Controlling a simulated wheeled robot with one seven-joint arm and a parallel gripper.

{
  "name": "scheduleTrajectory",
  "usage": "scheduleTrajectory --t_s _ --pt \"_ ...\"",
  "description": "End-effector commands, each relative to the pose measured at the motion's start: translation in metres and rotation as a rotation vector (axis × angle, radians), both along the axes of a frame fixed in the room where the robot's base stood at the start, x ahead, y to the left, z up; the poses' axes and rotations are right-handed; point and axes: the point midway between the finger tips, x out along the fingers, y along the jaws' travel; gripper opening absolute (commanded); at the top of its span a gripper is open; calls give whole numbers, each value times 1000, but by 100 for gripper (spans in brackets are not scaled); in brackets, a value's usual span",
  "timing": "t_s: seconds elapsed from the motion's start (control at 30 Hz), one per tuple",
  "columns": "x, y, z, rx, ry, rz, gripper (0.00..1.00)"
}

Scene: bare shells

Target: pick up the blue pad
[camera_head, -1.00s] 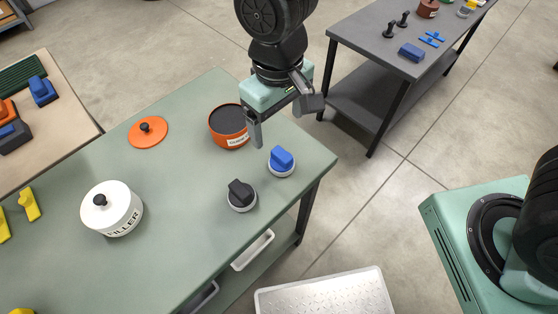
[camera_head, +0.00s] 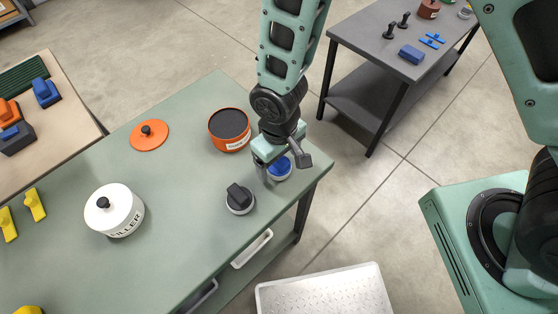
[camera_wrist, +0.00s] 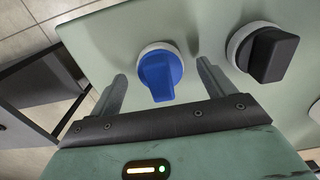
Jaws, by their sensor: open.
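The blue pad (camera_head: 280,169) has a blue grip on a round white-rimmed base. It stands on the green table near its right corner, partly hidden by my gripper in the head view. In the wrist view the blue pad (camera_wrist: 160,74) lies ahead, between and just beyond the two fingers. My gripper (camera_head: 284,168) is open and empty, low over the pad; its fingers show apart in the wrist view (camera_wrist: 160,84). I cannot tell whether a finger touches the pad.
A similar black pad (camera_head: 239,198) stands close by; it also shows in the wrist view (camera_wrist: 268,52). An orange tin (camera_head: 229,130), an orange lid (camera_head: 149,135) and a white filler tin (camera_head: 114,211) share the green table (camera_head: 180,170). A grey table (camera_head: 370,40) stands behind.

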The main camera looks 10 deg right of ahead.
Motion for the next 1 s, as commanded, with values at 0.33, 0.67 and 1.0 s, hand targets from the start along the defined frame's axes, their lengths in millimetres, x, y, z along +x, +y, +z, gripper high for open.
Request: scheduleTrajectory --t_s 0.33,0.67,1.0 --pt "0 0 -16 0 0 0 82" --pt "0 0 -16 0 0 0 33" --pt "0 0 -14 1 0 0 33"
